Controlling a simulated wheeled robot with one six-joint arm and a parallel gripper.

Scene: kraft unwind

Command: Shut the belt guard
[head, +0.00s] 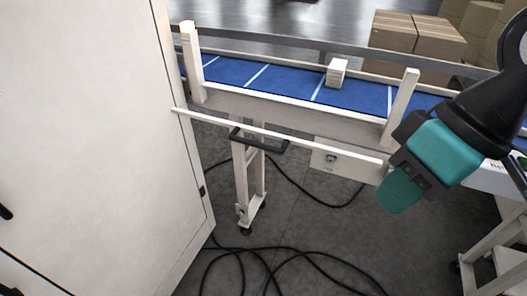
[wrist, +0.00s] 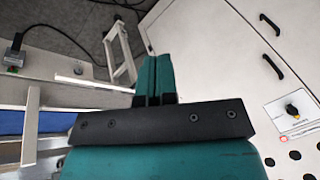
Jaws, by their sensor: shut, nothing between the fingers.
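The belt guard shows in the head view as a pale bar (head: 330,152) with a black handle (head: 258,139) near its middle. It juts out in front of and below the blue belt (head: 285,82), so the guard stands open. My gripper (head: 398,192), teal with a black bracket, is shut and empty at the bar's right end. I cannot tell whether it touches the bar. In the wrist view its fingers (wrist: 154,78) are together, and a pale bar end (wrist: 90,83) shows left of them.
A white cabinet (head: 85,130) fills the left side. A white block (head: 336,73) sits on the belt. Cardboard boxes (head: 415,38) stand behind at the right. Black cables (head: 270,252) lie on the floor below. A conveyor leg (head: 249,185) stands under the guard.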

